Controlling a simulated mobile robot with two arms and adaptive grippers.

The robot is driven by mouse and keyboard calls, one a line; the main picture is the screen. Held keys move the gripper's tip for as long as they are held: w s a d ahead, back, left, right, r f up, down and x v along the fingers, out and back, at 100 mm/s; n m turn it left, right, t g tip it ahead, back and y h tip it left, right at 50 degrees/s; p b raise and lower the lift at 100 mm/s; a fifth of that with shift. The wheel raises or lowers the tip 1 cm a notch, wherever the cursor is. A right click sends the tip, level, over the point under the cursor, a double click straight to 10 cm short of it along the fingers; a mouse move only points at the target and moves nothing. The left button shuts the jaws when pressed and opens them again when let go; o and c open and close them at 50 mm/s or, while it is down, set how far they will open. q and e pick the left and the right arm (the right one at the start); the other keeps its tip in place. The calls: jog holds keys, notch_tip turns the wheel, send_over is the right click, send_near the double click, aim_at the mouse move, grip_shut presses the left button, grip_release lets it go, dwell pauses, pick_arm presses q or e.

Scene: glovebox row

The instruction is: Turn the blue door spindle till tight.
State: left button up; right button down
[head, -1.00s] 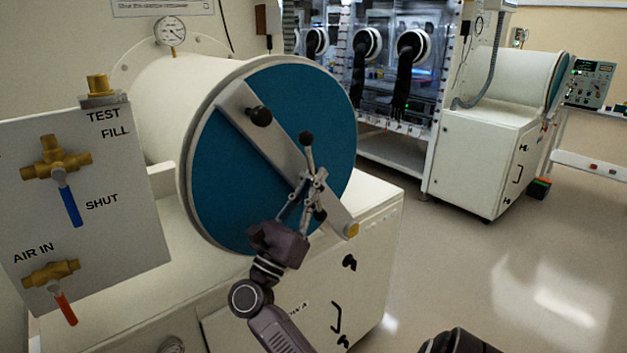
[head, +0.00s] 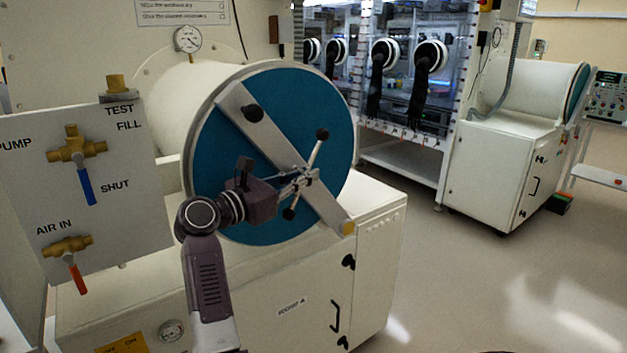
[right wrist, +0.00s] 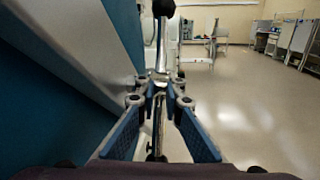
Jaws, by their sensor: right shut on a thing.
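The blue round door (head: 225,165) closes the end of the white drum, with a grey bar (head: 272,150) slanting across it from upper left to lower right. The spindle handle (head: 316,156) is a silver crossbar with black ball ends, standing at the bar's middle and tilted with its upper end to the right. My right gripper (head: 300,182) reaches in from the left and is shut on the spindle near its hub. In the right wrist view the fingers (right wrist: 160,97) close around the metal rod. My left gripper is not in view.
A valve panel (head: 110,230) with blue and red levers stands at the left. The white cabinet (head: 375,255) is below the drum. Glove ports with black gloves (head: 425,70) and a second drum (head: 520,95) are behind.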

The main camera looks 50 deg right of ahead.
aim_at(306, 168)
jog(key=shift+f, duration=0.1)
dwell(0.4)
jog(key=c, duration=2.3)
grip_release()
notch_tip(306, 168, up, 10)
jog(key=shift+r, duration=0.1)
